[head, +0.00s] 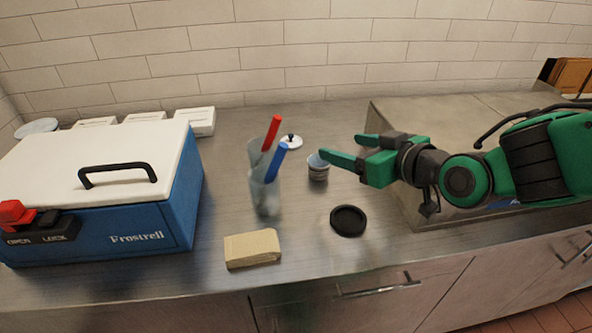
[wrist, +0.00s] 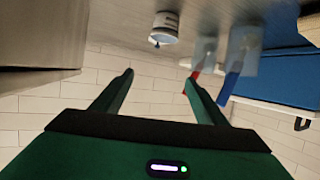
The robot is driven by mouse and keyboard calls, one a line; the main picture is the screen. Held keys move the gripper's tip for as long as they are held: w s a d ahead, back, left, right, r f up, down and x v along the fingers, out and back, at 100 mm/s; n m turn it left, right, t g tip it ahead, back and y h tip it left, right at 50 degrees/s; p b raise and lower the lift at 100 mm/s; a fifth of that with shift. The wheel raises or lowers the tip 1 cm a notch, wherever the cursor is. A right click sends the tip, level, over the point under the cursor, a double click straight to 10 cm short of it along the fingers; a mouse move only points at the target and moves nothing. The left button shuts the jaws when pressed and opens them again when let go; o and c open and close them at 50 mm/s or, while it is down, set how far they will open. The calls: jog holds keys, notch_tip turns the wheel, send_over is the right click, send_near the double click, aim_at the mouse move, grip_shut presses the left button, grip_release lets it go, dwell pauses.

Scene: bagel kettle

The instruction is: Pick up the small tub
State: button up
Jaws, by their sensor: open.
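The small tub (head: 318,170) is a short round container with a pale blue top and a dark banded side. It stands upright on the steel counter, just left of and below my near fingertip in the head view. In the wrist view, which looks upside down, the tub (wrist: 165,22) shows white with a dark label, beyond the fingertips. My gripper (head: 340,146) is open and empty, its fingers pointing left. Both fingers also show in the wrist view, with a clear gap between the fingertips (wrist: 159,77). I cannot tell the exact height difference.
A white lid with a dark knob (head: 291,141) lies behind. A black round dish (head: 348,220), a beige block (head: 252,249) and a blue-and-white cooler (head: 150,215) are nearby. A steel box (head: 400,125) stands right.

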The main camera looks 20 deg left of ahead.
send_near(326, 167)
jog(key=x, duration=0.3)
jog(key=shift+w+a, duration=0.2)
jog(key=shift+x, duration=3.8)
jog(key=shift+d+f, duration=0.1)
jog(key=c, duration=1.1)
